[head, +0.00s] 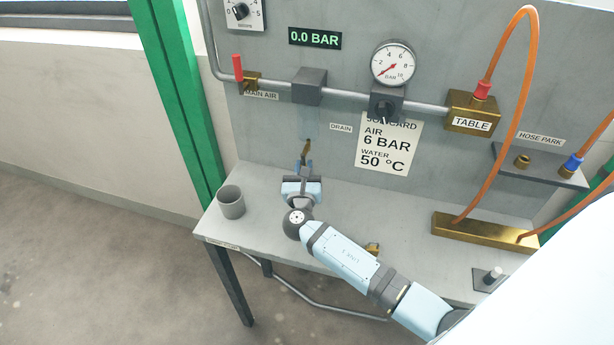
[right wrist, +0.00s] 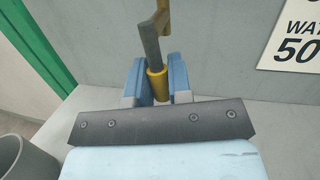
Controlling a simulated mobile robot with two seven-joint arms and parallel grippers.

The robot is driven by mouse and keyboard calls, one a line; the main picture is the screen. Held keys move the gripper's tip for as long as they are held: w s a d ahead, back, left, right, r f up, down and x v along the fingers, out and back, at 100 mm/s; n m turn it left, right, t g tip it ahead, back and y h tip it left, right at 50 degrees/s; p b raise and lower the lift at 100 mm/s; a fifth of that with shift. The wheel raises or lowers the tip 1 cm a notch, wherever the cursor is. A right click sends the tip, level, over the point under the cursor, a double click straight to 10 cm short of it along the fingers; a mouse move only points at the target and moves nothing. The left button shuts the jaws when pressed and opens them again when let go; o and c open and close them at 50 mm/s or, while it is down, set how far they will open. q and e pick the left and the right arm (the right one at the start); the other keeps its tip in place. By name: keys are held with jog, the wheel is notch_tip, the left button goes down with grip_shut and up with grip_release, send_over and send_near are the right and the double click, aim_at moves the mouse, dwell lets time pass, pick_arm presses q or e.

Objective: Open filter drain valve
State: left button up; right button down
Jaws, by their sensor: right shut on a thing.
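The filter (head: 309,86) is a grey block on the pipe along the grey panel. Below it, left of the DRAIN label (head: 341,128), is the small brass drain valve (head: 306,149). My right gripper (head: 303,168) is at the lower end of this valve, in front of the panel. In the right wrist view, the valve shows as a brass piece with a grey bar (right wrist: 150,40) and a yellow-brass cylinder (right wrist: 157,85). The blue-grey fingers of my right gripper (right wrist: 157,88) are shut on this cylinder. How far the valve is turned I cannot tell. My left gripper is not in view.
A grey cup (head: 232,203) stands on the bench (head: 262,236), left of my right gripper; it also shows in the right wrist view (right wrist: 18,165). The display (head: 315,38) reads 0.0 BAR. A red-handled valve (head: 238,68) and orange hoses (head: 514,110) are above and right.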

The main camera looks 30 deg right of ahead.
jog(key=shift+w+a+m+b, duration=0.15)
jog(key=shift+m+b, duration=0.3)
jog(key=shift+m, duration=0.05)
jog(key=shift+r+h, duration=0.1)
jog(key=shift+h, duration=0.2)
jog(key=c, duration=1.1)
grip_release()
jog(key=shift+o, duration=0.2)
jog(key=b+v, duration=0.1)
jog(key=v, duration=1.2)
jog(key=shift+s+a, duration=0.25)
jog(key=shift+s, duration=0.05)
